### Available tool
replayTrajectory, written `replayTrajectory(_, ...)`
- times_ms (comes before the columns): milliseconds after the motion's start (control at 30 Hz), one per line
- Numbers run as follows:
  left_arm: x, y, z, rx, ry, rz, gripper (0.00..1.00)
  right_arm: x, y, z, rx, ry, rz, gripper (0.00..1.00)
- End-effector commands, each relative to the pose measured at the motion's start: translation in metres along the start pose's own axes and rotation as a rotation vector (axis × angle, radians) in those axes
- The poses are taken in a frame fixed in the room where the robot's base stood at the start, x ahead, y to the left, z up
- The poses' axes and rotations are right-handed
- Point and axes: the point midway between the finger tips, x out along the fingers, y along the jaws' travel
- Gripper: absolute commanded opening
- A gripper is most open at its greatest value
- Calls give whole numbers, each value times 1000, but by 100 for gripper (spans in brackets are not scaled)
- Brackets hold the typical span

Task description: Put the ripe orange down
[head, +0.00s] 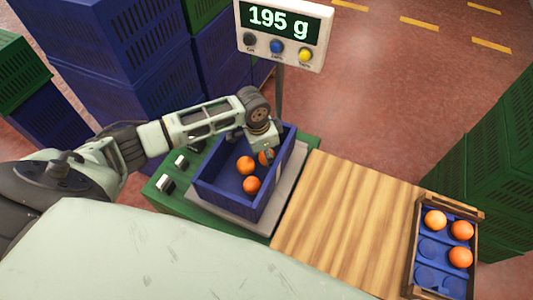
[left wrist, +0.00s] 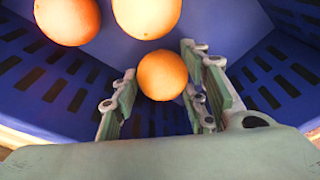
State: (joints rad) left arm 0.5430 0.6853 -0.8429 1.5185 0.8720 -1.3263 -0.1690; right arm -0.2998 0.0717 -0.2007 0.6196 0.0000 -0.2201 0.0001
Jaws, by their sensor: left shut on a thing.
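My left gripper (head: 266,150) reaches down into the blue crate (head: 221,198) on the scale. It is shut on an orange (left wrist: 162,75), which shows between the two fingers in the left wrist view; in the head view this orange (head: 264,158) is partly hidden by the gripper. Two other oranges lie in the crate, one (head: 246,165) left of the gripper and one (head: 251,184) below it in the head view. Whether the held orange touches the crate floor I cannot tell. My right gripper is not in view.
The scale display (head: 280,30) reads 195 g. A wooden board (head: 345,215) to the right is bare. At its right end a wooden-framed tray (head: 411,250) with blue cups holds three oranges, with empty cups at the lower left. Stacked blue and green crates stand around.

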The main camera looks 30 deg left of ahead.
Motion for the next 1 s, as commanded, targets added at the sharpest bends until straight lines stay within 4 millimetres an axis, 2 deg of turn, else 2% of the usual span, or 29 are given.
replayTrajectory(167, 3, 0, 0, -1, 0, 0, 13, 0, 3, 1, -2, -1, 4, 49)
replayTrajectory(200, 2, 0, 0, -1, 0, 0, 44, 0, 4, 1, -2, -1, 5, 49)
replayTrajectory(267, 2, 0, 0, 0, 0, 0, 49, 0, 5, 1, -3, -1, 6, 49)
replayTrajectory(567, 1, 0, 0, 0, 0, 0, 49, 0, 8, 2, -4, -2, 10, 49)
replayTrajectory(667, -5, -1, 0, 0, 1, -2, 49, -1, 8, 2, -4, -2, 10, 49)
replayTrajectory(767, -20, -1, -1, 1, 2, -3, 49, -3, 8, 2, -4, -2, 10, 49)
replayTrajectory(1000, -73, -1, -1, 0, 3, -3, 49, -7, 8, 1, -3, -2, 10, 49)
